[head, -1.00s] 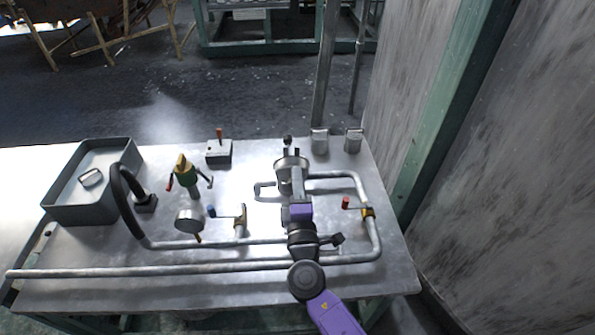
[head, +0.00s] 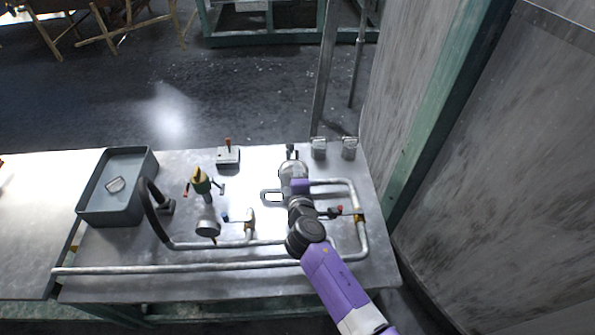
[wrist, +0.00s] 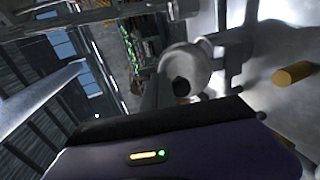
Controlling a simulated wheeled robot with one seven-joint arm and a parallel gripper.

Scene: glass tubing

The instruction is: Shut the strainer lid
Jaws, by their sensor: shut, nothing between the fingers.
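The strainer (head: 292,171) is a grey metal body on the pipework, right of the table's middle in the head view. A rounded metal part at its top may be the lid, and a black knob (head: 291,148) shows just behind it. I cannot tell how far the lid stands open. My gripper (head: 297,184), purple at its body, is over the near side of the strainer and hides part of it. It is shut and holds nothing; its fingertips are hard to make out. In the wrist view a pale round part with a dark centre (wrist: 182,84) shows beyond the gripper.
Grey pipe (head: 335,185) loops right of the strainer, with a red-handled valve (head: 338,209) close to my arm. Two small metal blocks (head: 318,149) stand at the back.

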